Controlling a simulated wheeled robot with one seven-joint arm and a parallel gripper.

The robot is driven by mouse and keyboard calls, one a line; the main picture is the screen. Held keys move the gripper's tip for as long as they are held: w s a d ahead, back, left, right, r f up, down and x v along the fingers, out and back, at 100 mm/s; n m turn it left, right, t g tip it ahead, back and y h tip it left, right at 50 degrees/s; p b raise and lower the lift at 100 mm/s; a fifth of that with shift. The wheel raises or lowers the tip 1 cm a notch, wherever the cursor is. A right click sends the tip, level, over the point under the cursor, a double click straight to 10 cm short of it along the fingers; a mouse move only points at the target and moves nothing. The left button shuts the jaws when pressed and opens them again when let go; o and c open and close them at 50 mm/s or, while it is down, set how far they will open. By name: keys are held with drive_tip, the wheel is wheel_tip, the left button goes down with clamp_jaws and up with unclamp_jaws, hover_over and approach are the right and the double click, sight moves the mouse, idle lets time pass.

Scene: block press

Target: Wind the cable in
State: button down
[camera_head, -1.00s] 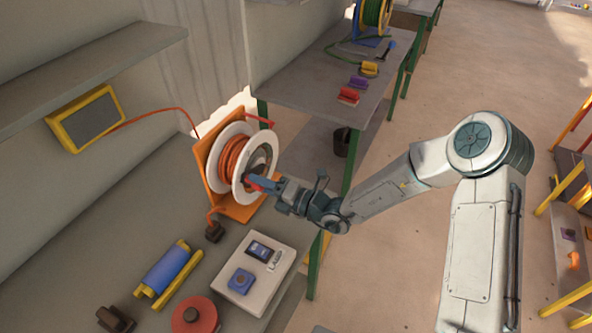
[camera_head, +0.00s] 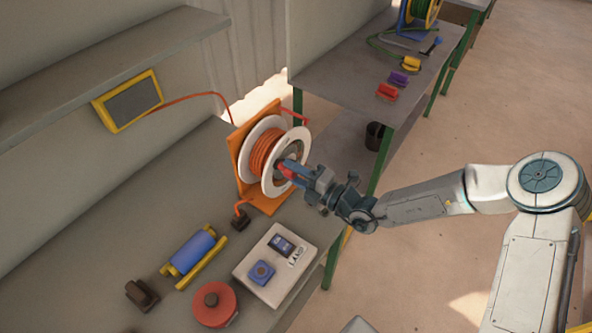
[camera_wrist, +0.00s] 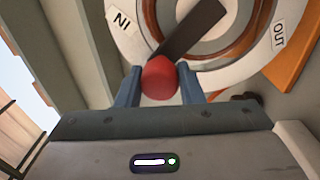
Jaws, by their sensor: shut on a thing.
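The cable reel stands at the bench's far end, with orange cable (camera_head: 262,152) wound between white flanges (camera_head: 272,189) on an orange frame (camera_head: 235,143). Orange cable also runs along the wall to a yellow-framed box (camera_head: 128,101). A short orange length hangs down to a dark block (camera_head: 240,219) on the bench. My gripper (camera_head: 289,170) is at the reel's near face. In the wrist view my gripper (camera_wrist: 160,74) is shut on the red crank knob (camera_wrist: 160,82), at the end of the dark crank arm (camera_wrist: 193,32). The flange carries labels "IN" (camera_wrist: 122,20) and "OUT" (camera_wrist: 279,35).
A panel with a blue button (camera_head: 262,272), a red disc (camera_head: 214,304) and a blue roller (camera_head: 193,250) are on the near bench. A red lever (camera_head: 293,116) sticks out atop the reel frame. Another bench (camera_head: 340,85) stands behind. Open floor lies right.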

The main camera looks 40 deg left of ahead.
drive_tip(key=c, duration=1)
unclamp_jaws()
drive_tip(key=shift+o, duration=0.2)
drive_tip(key=w+d+b, duration=0.2)
drive_tip(key=d+b, duration=0.1)
drive_tip(key=d, duration=1)
drive_tip(key=shift+w+d+f, duration=0.2)
drive_tip(key=shift+d+f, duration=0.1)
drive_tip(key=shift+d, duration=0.05)
